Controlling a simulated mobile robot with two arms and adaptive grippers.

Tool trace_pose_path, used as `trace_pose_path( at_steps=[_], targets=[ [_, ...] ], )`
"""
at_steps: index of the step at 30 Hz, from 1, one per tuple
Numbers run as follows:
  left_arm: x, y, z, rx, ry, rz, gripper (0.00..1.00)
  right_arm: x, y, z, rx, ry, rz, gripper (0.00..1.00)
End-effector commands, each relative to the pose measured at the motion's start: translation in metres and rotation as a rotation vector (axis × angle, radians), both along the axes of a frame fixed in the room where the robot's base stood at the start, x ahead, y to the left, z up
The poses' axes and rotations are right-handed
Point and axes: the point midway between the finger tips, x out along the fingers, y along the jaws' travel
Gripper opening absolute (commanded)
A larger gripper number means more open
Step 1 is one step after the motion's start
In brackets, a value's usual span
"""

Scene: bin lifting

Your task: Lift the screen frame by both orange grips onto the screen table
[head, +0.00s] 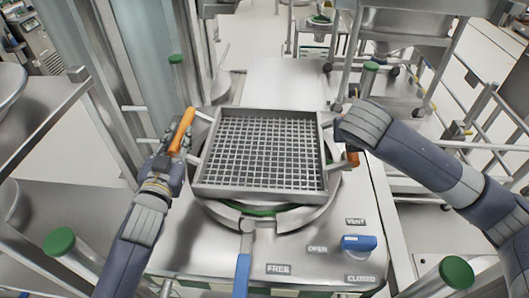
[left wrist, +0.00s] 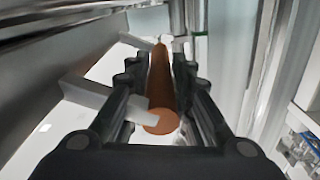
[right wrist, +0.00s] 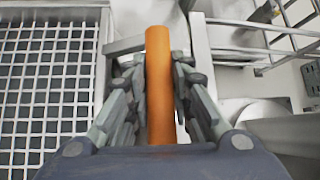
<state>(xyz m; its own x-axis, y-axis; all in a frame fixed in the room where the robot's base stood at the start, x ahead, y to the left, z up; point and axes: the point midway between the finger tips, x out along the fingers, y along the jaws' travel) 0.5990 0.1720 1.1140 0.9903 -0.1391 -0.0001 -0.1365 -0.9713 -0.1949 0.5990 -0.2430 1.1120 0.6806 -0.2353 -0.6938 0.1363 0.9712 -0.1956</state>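The screen frame (head: 260,188), a square grey metal tray with a mesh floor, is over a round metal seat (head: 283,222) with a green ring. Whether it rests there or hangs just above, I cannot tell. My left gripper (head: 170,150) is around the left orange grip (head: 182,131); the left wrist view shows this grip (left wrist: 161,85) between spread fingers, with gaps beside it. My right gripper (right wrist: 159,60) has its fingertips close against both sides of the right orange grip (right wrist: 159,100). In the head view my right arm mostly hides that grip (head: 353,158).
A blue lever (head: 243,275) and a blue valve handle (head: 359,243) are on the machine's front, near labels. Green-capped posts (head: 60,242) stand around it. Metal racks and rails flank both sides. A flat pale surface (head: 285,80) lies clear behind the frame.

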Motion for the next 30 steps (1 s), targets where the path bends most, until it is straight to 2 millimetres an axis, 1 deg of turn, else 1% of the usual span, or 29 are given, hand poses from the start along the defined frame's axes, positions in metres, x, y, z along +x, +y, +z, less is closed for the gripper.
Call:
trace_pose_path(
  at_steps=[9, 10, 17, 23, 30],
  targets=[
    [0.000, 0.000, 0.000, 0.000, 0.000, 0.000, 0.00, 0.000, 0.000, 0.000, 0.001, -0.001, 0.000, 0.00],
    [0.000, 0.000, 0.003, -0.001, -0.007, -0.001, 0.00, 0.001, 0.000, 0.003, 0.001, -0.006, 0.000, 0.00],
    [0.000, 0.000, 0.007, -0.001, -0.007, -0.001, 0.00, 0.001, 0.000, 0.007, 0.001, -0.007, -0.001, 0.00],
    [0.000, 0.000, 0.017, -0.001, -0.007, -0.001, 0.00, 0.001, 0.000, 0.017, 0.001, -0.007, -0.001, 0.00],
    [0.000, 0.000, 0.037, 0.000, -0.007, -0.001, 0.00, 0.001, 0.000, 0.037, 0.001, -0.007, -0.001, 0.00]
  ],
)
